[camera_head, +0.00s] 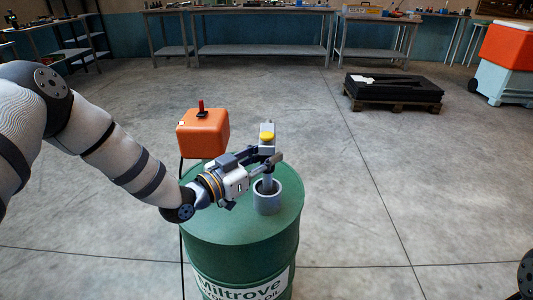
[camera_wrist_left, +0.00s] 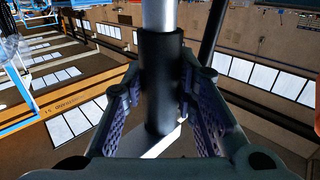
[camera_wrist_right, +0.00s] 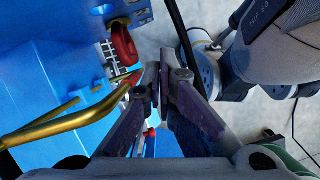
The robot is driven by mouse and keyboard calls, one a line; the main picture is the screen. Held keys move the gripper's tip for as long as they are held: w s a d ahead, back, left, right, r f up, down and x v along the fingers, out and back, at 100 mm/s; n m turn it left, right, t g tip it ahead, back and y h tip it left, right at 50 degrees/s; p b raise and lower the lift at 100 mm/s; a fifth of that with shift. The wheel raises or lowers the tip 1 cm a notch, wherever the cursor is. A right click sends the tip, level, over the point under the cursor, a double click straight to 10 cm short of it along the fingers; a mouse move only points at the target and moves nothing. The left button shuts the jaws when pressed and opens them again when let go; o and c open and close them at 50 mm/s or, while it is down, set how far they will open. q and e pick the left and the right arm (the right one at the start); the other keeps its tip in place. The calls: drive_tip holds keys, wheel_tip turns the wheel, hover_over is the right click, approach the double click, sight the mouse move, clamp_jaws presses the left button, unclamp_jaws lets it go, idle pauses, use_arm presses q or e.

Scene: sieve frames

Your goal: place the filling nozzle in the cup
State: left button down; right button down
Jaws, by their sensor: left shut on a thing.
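My left gripper (camera_head: 270,158) is shut on the filling nozzle (camera_head: 267,137), which has a yellow patch near its top. The nozzle is held roughly upright above a grey cup (camera_head: 267,204) on top of a green drum (camera_head: 222,222). The nozzle's lower part reaches down inside the cup's rim; its end is hidden. In the left wrist view, my left gripper (camera_wrist_left: 162,95) has its fingers on either side of the nozzle's dark sleeve (camera_wrist_left: 160,70), with a silver tube beyond. My right gripper (camera_wrist_right: 160,70) is shut and empty, away from the drum.
An orange box (camera_head: 203,134) with a red part on top stands behind the drum, with a dark hose beside it. A pallet with a black tray (camera_head: 394,88) lies farther back. Workbenches line the wall. In the right wrist view, blue equipment (camera_wrist_right: 60,80) with yellow bars is close.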

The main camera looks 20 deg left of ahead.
use_arm(q)
drive_tip(key=c, duration=1.3)
unclamp_jaws()
drive_tip(key=shift+r, duration=0.1)
drive_tip(key=shift+r, duration=0.9)
drive_tip(key=p+v, duration=0.2)
drive_tip(key=v, duration=1)
drive_tip(key=s+d+f+n+g+y, duration=0.2)
drive_tip(key=s+f+g, duration=0.3)
drive_tip(key=s+f, duration=0.55)
drive_tip(key=s+d+f+n+g+y, duration=0.25)
drive_tip(key=s+f+g, duration=0.25)
drive_tip(key=s+f, duration=0.55)
drive_tip(key=s+a+f+n+g+y, duration=0.1)
drive_tip(key=s+g, duration=0.3)
drive_tip(key=s, duration=0.6)
drive_tip(key=s+a+f+g+y, duration=0.2)
drive_tip(key=s+a+g+y, duration=0.1)
drive_tip(key=s, duration=0.7)
drive_tip(key=shift+s+n+g+p, duration=0.35)
drive_tip(key=shift+g+p, duration=0.1)
drive_tip(key=shift+g, duration=0.15)
use_arm(e)
drive_tip(key=shift+t, duration=0.7)
drive_tip(key=shift+w+r, duration=1.8)
